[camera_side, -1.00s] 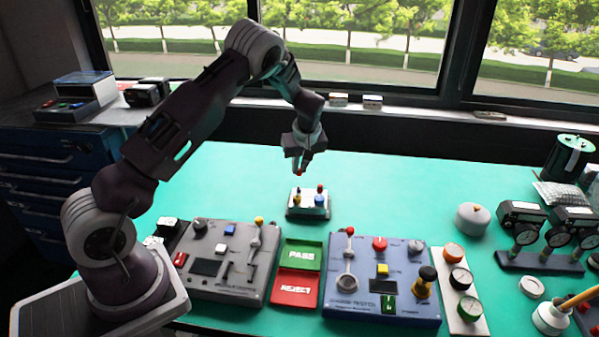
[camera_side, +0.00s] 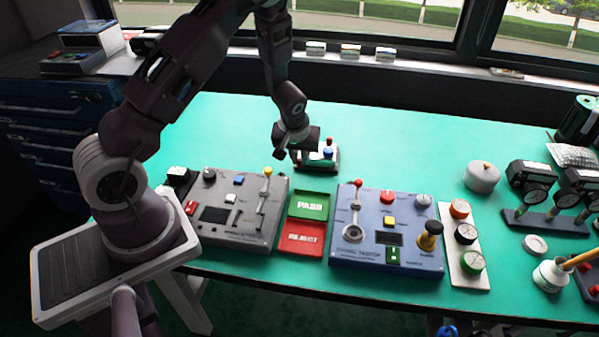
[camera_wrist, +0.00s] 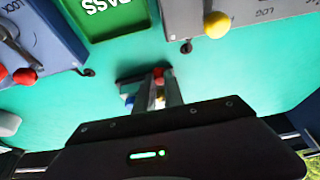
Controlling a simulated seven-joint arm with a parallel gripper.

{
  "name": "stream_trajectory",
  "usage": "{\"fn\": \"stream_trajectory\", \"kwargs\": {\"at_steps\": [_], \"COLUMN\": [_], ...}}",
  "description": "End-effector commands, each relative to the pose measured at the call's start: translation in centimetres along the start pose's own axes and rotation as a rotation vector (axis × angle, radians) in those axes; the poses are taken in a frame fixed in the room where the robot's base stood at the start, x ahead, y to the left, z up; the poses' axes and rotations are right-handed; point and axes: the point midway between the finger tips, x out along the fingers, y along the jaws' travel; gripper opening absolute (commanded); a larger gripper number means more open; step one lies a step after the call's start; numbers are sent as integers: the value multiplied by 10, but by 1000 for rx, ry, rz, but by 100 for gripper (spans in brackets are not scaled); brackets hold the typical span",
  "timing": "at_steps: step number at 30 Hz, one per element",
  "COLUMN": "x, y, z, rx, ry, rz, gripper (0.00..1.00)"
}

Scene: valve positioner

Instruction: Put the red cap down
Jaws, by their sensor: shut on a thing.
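The red cap (camera_wrist: 158,72) shows at the fingertips of my gripper (camera_wrist: 156,82) in the wrist view, and my gripper is shut on it. In the side view my gripper (camera_side: 302,158) is low over the left part of a small block with coloured caps (camera_side: 333,166), and the held cap is hidden there. Another red cap (camera_side: 329,140) and a blue cap (camera_side: 328,153) stand on the block's right side. A yellow cap (camera_wrist: 160,98) shows between the fingers in the wrist view. I cannot tell whether the held cap touches the block.
In front are a grey control box (camera_side: 222,238), a green PASS tray (camera_side: 311,205), a red REJECT tray (camera_side: 301,239) and a blue tester box (camera_side: 388,262). A round white weight (camera_side: 481,178) and gauges stand right. The table right of the block is clear.

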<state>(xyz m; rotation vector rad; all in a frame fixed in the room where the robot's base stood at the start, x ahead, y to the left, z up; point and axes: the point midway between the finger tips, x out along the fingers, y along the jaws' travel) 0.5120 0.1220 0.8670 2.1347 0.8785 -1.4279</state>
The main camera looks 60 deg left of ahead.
Motion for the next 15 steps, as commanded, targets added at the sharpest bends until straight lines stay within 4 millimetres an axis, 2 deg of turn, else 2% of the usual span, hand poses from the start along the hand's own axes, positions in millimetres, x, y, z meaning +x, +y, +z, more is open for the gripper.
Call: {"fn": "stream_trajectory", "kwargs": {"at_steps": [7,15], "x": [43,46], "y": [-1,-1], "z": [17,18], "rx": [0,-3], "ry": [-1,1], "rz": [-3,-2], "gripper": [0,0]}}
